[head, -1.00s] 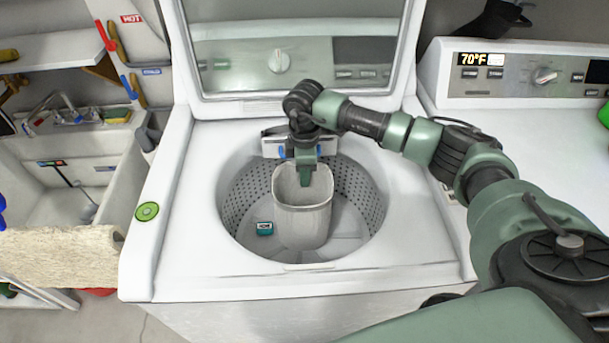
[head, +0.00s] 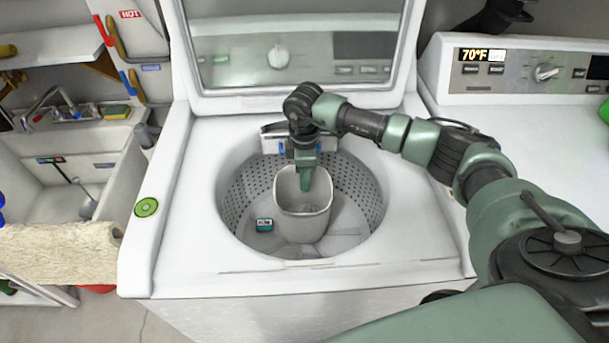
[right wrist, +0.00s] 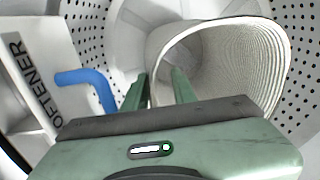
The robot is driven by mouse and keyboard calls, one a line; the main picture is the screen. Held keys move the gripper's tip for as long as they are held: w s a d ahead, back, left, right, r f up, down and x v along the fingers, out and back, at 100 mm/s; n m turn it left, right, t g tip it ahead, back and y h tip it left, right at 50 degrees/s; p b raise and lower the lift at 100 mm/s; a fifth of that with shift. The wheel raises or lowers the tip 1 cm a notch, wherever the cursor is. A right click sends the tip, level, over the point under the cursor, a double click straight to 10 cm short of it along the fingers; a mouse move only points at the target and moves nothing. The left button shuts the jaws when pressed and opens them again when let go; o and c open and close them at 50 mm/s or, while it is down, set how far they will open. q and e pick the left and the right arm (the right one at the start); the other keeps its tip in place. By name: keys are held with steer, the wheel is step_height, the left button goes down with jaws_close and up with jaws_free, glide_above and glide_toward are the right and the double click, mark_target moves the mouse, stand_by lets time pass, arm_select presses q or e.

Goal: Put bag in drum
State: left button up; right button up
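The bag (head: 303,222), a pale grey open-topped container, stands roughly upright inside the perforated drum (head: 244,198) of the white washer. My right gripper (head: 305,180) points down at the bag's back rim. In the right wrist view, the bag (right wrist: 235,65) opens to the right, and my right gripper's two fingers (right wrist: 160,90) are apart with a visible gap. One finger is over the bag's mouth and the other is outside its left wall. Whether either finger touches the wall is unclear. My left gripper is not in view.
A small teal box (head: 265,224) lies on the drum floor left of the bag. The washer's lid (head: 300,70) stands open behind. A blue-tipped softener dispenser (right wrist: 35,85) is close beside the gripper. A sink (head: 75,180) is left; another appliance (head: 520,80) is right.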

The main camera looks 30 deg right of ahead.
steer(key=shift+r, duration=0.1)
step_height(320, 180, up, 13)
steer(key=b, duration=0.1)
stand_by(0.5)
